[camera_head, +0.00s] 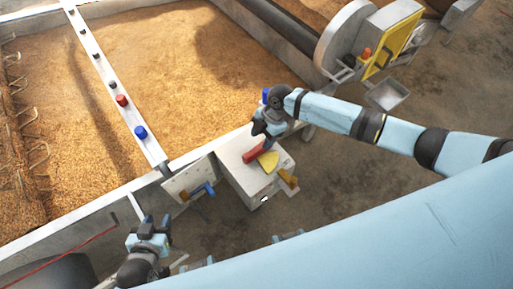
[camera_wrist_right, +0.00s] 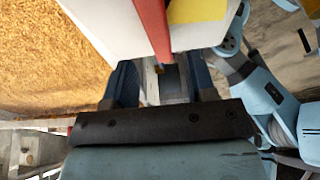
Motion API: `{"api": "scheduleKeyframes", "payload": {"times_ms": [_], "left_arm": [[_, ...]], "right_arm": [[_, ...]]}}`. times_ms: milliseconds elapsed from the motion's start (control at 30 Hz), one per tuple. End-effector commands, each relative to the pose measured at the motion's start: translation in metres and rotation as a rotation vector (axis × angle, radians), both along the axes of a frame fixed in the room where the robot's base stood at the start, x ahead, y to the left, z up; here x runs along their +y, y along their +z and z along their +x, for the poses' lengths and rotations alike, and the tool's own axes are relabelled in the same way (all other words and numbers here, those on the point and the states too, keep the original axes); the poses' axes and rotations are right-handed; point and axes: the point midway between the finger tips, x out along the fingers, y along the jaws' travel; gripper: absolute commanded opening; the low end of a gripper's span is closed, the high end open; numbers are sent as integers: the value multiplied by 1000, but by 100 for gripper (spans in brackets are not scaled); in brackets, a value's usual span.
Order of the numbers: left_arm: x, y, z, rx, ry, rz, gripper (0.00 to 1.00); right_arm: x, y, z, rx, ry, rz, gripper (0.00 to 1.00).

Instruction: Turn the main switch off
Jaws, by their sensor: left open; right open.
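A pale grey box (camera_head: 243,185) stands beside the grain bed in the head view. On its top are a red handle (camera_head: 254,152) and a yellow plate (camera_head: 268,161); I take this as the main switch. My right gripper (camera_head: 268,138) is open right at the handle. In the right wrist view the red handle (camera_wrist_right: 154,28) reaches down between the open fingers of my right gripper (camera_wrist_right: 163,80). I cannot tell whether they touch it. The yellow plate (camera_wrist_right: 198,10) shows there too. My left gripper (camera_head: 152,226) is open and empty, at the lower left.
A panel with a blue handle (camera_head: 203,189) adjoins the box on the left. An orange-yellow part (camera_head: 289,181) sticks out from the box's right side. A rail with red and blue knobs (camera_head: 140,132) crosses the grain bed (camera_head: 190,70). Floor right of the box is clear.

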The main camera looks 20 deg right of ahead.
Motion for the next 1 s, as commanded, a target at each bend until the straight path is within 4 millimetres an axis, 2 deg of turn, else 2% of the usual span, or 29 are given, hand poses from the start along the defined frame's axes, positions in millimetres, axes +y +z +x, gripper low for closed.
{"api": "scheduleKeyframes", "payload": {"times_ms": [100,300,467,733,933,967,1000], "left_arm": [[0,0,0,0,1,1,43],[0,0,1,-1,1,0,43],[0,0,1,-1,1,0,43],[0,0,1,-1,0,0,43],[0,0,1,-1,0,0,43],[0,0,1,-1,0,0,43],[0,0,1,-1,0,0,43]], "right_arm": [[9,-23,-4,3,-2,1,51],[19,-48,-7,1,-3,1,51],[22,-56,-8,1,-2,0,51],[22,-57,-8,-1,-1,0,51],[22,-57,-8,0,-2,0,5],[22,-57,-8,0,-2,0,0],[22,-57,-8,0,-2,0,0]]}}
